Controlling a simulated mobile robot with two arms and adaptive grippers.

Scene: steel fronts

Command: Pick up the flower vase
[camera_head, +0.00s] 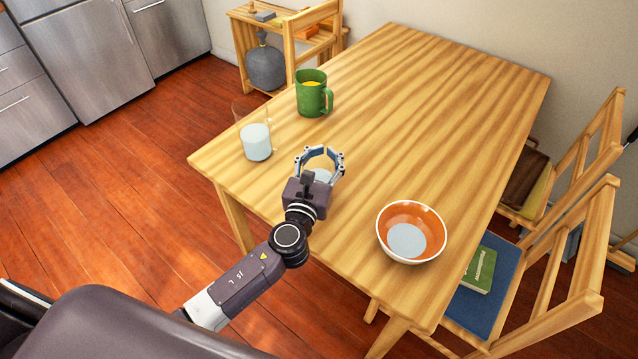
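A round grey vase with a narrow neck (265,68) is low in the wooden stand behind the table's far left end; no flowers show in it. I cannot tell for sure that it is the flower vase. My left gripper (321,154) is over the left side of the wooden table (440,110), well apart from the grey vase. Its curved fingers are spread. My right gripper is not in view.
A green mug (313,94) and a clear glass with white contents (256,142) stand beyond the gripper. An orange bowl (411,232) is right of it. Wooden chairs (568,240) line the right side; a green book (479,270) lies on one. The table's middle is clear.

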